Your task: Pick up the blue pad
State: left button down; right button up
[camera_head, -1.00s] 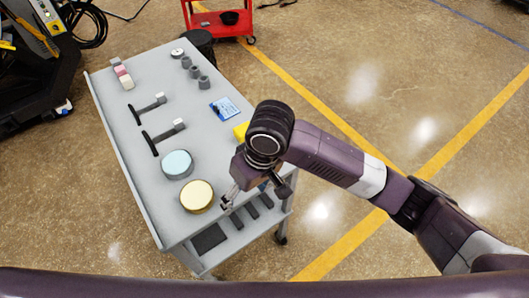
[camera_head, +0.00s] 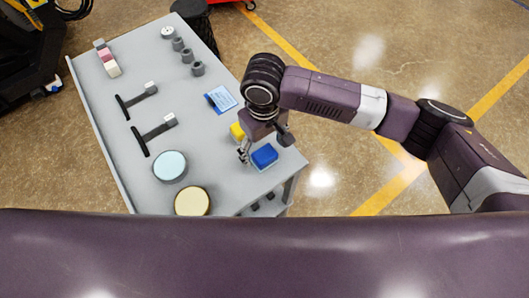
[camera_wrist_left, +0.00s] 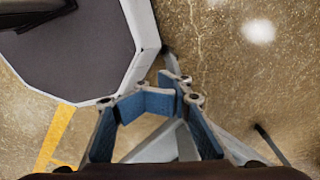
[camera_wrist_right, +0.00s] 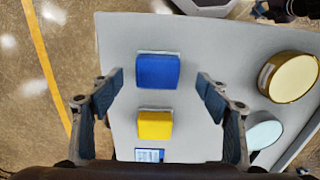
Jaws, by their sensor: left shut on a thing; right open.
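The blue pad (camera_head: 264,156) lies on the grey cart top near its right edge, in front of the yellow pad (camera_head: 237,131). My right gripper (camera_head: 262,147) is above the cart beside the blue pad. In the right wrist view, the blue pad (camera_wrist_right: 158,70) appears between the open, empty fingers of my right gripper (camera_wrist_right: 160,82), with a gap on each side. The yellow pad (camera_wrist_right: 155,125) is below it there. My left gripper (camera_wrist_left: 148,103) shows only in its wrist view, with its blue-lined fingertips close together. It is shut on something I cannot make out.
The cart top (camera_head: 208,145) also holds a cream disc (camera_head: 192,201), a light blue disc (camera_head: 170,165), two black-handled tools (camera_head: 154,133), several grey cylinders (camera_head: 187,56), small blocks (camera_head: 107,58) and a blue card (camera_head: 220,98). Open floor lies right of the cart.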

aim_at(265, 154)
jog(key=f, duration=0.3)
jog(key=shift+w+d+p, duration=0.1)
jog(key=shift+d+p, duration=0.1)
jog(key=shift+p, duration=0.15)
jog(key=shift+f, duration=0.6)
jog(key=c, duration=1.5)
pick_arm(q)
jog(key=shift+w+r, duration=0.5)
jog(key=shift+r, duration=0.15)
pick_arm(e)
jog(key=shift+r, duration=0.1)
